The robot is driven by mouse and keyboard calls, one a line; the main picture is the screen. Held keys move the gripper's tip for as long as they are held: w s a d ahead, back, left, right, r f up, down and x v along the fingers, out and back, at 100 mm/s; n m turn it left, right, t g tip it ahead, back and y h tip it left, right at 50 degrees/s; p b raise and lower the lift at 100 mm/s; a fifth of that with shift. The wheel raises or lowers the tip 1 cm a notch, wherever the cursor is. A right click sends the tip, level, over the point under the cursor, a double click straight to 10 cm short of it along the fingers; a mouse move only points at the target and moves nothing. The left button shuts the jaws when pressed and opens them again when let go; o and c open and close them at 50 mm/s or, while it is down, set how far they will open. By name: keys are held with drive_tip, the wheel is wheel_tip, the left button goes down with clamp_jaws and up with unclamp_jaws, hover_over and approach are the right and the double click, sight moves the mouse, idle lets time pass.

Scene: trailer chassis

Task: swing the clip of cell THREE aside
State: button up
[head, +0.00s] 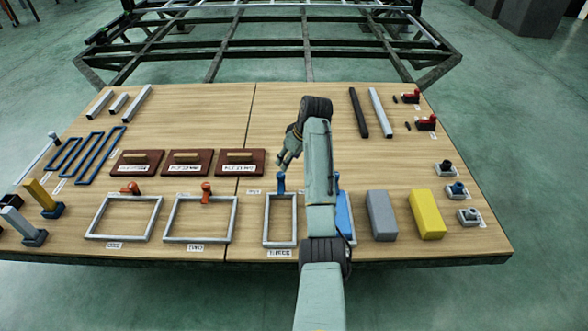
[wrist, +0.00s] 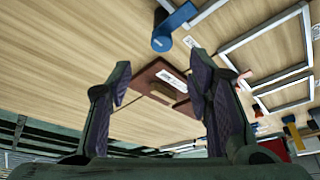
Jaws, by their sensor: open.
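Cell THREE is a narrow grey rectangular frame (head: 266,222) with its name label in front of it. Its blue clip (head: 281,182) stands at the middle of the frame's far edge; a blue clip also shows in the wrist view (wrist: 165,35), just beyond my fingertips. My gripper (head: 285,160) is open and empty, above the board a little behind the clip in the head view. In the wrist view its two fingers (wrist: 160,65) are spread wide and do not touch the clip. My forearm hides the area right of the frame.
Cells ONE (head: 87,222) and TWO (head: 168,227) lie to the left with orange clips. Brown lidded plates (head: 241,170) lie behind them. A partly hidden blue panel (head: 344,218) is to the right, then a grey block (head: 381,216) and a yellow block (head: 427,214). The board's back centre is clear.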

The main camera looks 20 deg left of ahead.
sight(281, 174)
drive_tip(key=x, duration=1)
drive_tip(key=shift+a+p, duration=0.3)
drive_tip(key=shift+p, duration=0.05)
drive_tip(key=shift+c, duration=0.2)
clamp_jaws()
